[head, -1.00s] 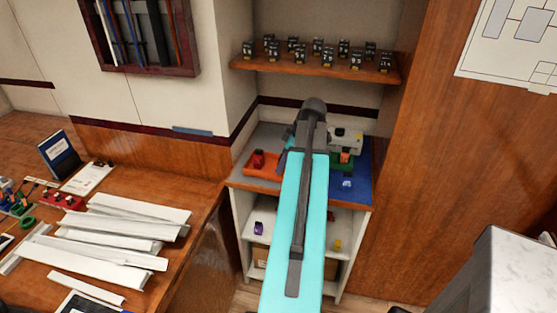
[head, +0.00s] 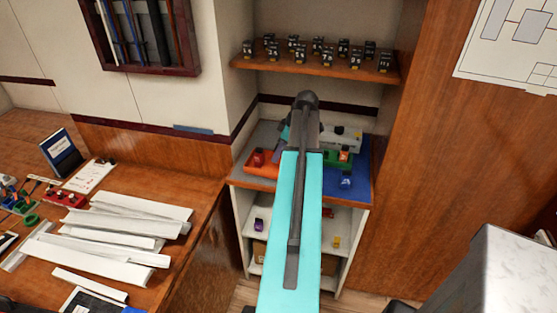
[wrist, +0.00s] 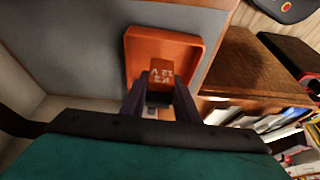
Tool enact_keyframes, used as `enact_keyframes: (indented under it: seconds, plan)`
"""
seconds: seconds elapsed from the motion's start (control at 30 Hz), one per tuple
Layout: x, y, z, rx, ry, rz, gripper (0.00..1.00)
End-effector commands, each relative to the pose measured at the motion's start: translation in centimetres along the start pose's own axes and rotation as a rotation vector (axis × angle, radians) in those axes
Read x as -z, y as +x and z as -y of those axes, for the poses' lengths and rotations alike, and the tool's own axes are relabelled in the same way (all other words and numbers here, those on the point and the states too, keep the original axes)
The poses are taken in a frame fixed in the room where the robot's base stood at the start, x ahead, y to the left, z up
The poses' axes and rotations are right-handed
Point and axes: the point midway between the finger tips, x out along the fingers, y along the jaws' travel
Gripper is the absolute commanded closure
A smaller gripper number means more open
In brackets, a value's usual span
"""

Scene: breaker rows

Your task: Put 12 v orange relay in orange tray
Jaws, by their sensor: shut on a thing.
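In the wrist view, my gripper (wrist: 160,92) is shut on an orange relay (wrist: 161,72) with upside-down white lettering that seems to read "K2 12 V". The relay overlaps the near part of the orange tray (wrist: 197,60). I cannot tell whether it touches the tray floor. The visible part of the tray is otherwise empty in the wrist view. In the head view, the orange tray (head: 263,171) lies at the left of the counter, partly hidden by my arm. A red block (head: 258,157) shows at its left part. My fingertips are hidden there.
A green tray (head: 344,165) with an orange-red piece and a blue mat (head: 362,181) lie right of my arm. A grey device (head: 345,134) stands behind. A wooden shelf (head: 315,72) with several black relays hangs above. White strips cover the left desk (head: 110,179).

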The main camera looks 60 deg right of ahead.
Motion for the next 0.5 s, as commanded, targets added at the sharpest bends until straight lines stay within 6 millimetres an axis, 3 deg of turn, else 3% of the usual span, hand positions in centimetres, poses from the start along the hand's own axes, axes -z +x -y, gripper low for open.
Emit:
enact_keyframes:
  seconds: [0.5]
  plan:
    - [-1.2,2.9,0.0,0.000,0.001,0.000,0.95]
